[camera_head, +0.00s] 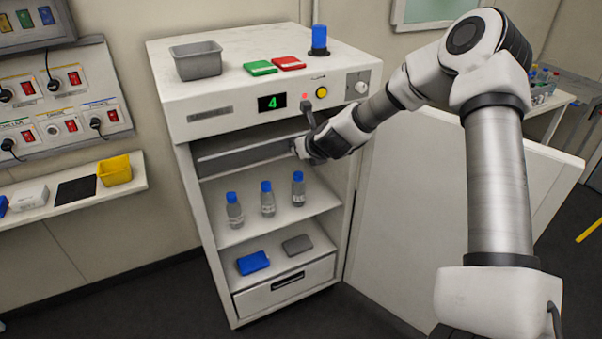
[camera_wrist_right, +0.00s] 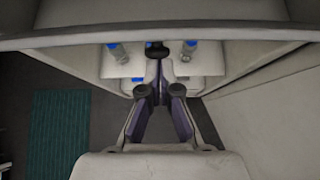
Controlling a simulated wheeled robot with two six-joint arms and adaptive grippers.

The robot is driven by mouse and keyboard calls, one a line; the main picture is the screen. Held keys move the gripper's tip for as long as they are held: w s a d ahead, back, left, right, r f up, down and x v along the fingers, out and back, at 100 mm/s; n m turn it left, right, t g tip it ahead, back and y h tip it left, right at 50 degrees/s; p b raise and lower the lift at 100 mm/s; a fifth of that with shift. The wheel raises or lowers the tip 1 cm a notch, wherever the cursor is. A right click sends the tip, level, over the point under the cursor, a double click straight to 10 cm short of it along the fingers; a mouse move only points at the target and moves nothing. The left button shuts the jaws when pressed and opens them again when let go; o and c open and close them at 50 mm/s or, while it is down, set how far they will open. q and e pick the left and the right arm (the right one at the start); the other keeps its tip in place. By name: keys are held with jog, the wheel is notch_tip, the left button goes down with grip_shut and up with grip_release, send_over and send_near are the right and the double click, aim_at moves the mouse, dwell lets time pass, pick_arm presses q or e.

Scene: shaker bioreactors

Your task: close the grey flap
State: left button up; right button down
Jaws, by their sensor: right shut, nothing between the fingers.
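The grey flap (camera_head: 240,152) is in the upper opening of the white cabinet (camera_head: 225,125), below the control panel. It shows as a long tilted panel, and its right end is partly hidden by my right gripper (camera_head: 301,148). The gripper is shut and empty, with its fingertips at or very near the flap's right end; I cannot tell whether they touch. In the right wrist view the shut fingers (camera_wrist_right: 158,72) point into the cabinet, and a pale grey edge (camera_wrist_right: 230,33) crosses above them. My left gripper is not in view.
Bottles with blue caps (camera_head: 267,198) stand on the shelf below the flap. A blue box (camera_head: 252,262) and a grey box (camera_head: 297,245) lie on the lower shelf. The open white door (camera_head: 430,200) stands to the right, behind my right arm. A grey bin (camera_head: 196,62) sits on top.

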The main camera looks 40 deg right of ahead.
aim_at(293, 135)
jog(key=w+r+p, duration=0.2)
jog(key=shift+d+r+g, duration=0.15)
jog(key=shift+r+g, duration=0.15)
jog(key=shift+g, duration=0.1)
jog(key=shift+w+d+r, duration=0.2)
jog(key=shift+w+r, duration=0.2)
jog(key=shift+w, duration=0.15)
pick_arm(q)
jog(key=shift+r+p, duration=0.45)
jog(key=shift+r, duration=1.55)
pick_arm(e)
jog(key=shift+w+d+r, duration=0.2)
jog(key=shift+w+r, duration=0.4)
jog(key=shift+w, duration=0.35)
